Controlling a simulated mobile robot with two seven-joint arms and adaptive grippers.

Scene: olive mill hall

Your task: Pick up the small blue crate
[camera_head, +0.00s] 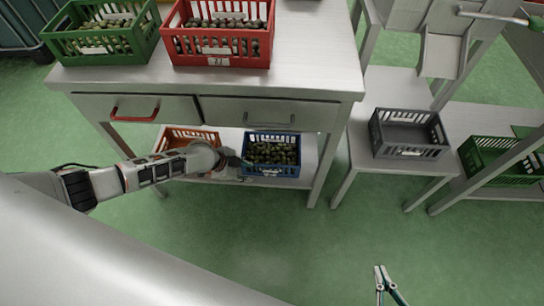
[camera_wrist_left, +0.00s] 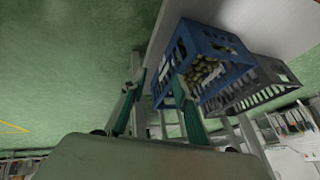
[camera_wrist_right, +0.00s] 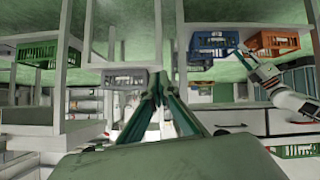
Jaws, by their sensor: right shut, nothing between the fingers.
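The small blue crate (camera_head: 272,170), filled with olives, sits on the low shelf under the metal bench. It also shows in the left wrist view (camera_wrist_left: 212,48) and the right wrist view (camera_wrist_right: 208,42). My left gripper (camera_head: 238,161) is at the crate's left end. In the left wrist view, my left gripper (camera_wrist_left: 159,80) is open, with the crate's corner between and beyond its fingers; I cannot tell whether they touch it. My right gripper (camera_head: 380,267) is shut and empty, low over the floor, away from the crate.
An orange crate (camera_head: 176,133) sits left of the blue one, partly behind my left arm. Green (camera_head: 65,47) and red (camera_head: 178,47) olive crates stand on the bench top above. A grey crate (camera_head: 377,140) and another green crate (camera_head: 475,165) are at the right. The front floor is clear.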

